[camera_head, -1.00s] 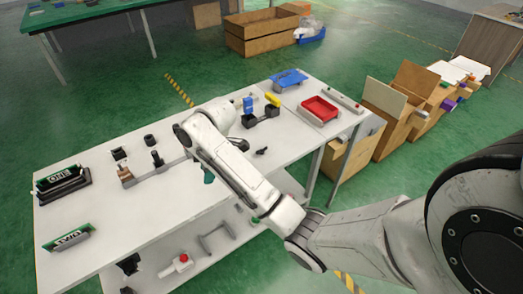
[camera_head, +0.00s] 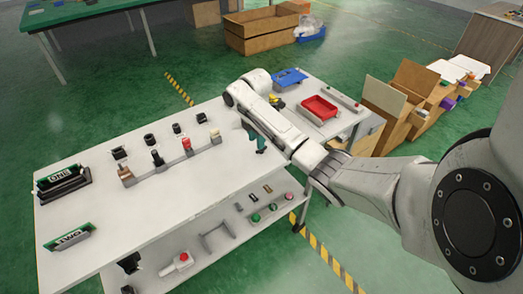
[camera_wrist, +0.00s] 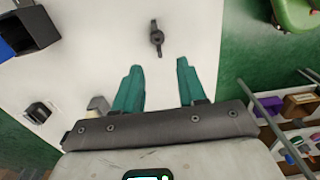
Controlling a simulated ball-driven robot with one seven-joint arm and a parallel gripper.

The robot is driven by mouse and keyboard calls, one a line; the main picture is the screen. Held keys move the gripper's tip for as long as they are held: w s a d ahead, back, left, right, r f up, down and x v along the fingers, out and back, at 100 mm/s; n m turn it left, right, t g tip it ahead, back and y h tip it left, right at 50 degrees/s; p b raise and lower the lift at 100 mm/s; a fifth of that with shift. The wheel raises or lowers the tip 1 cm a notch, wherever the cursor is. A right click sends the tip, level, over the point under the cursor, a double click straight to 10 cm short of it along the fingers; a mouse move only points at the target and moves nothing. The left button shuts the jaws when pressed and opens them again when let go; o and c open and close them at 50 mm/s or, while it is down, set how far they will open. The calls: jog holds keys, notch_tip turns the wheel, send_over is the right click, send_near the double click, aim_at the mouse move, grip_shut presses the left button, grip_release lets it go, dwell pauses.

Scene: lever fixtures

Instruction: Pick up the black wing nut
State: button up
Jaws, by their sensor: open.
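The black wing nut (camera_wrist: 157,38) lies on the white tabletop (camera_wrist: 90,50) in the wrist view, with its wings running roughly up and down the picture. My gripper (camera_wrist: 158,66) is open, its two teal fingers apart and empty. The wing nut is ahead of the fingertips, near the middle of the gap between them and not touching either. In the head view my gripper (camera_head: 257,142) is over the right part of the table, and the wing nut is hidden by my gripper or arm.
A black bin (camera_wrist: 38,27) with blue beside it is at the wrist view's upper left. A row of fixtures (camera_head: 152,140), a red tray (camera_head: 319,108) and a blue item (camera_head: 289,77) stand on the table. The table's right edge is close to my gripper.

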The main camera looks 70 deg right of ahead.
notch_tip(320, 180, down, 5)
jog(key=shift+f+p, duration=0.1)
jog(key=shift+p, duration=0.25)
grip_shut()
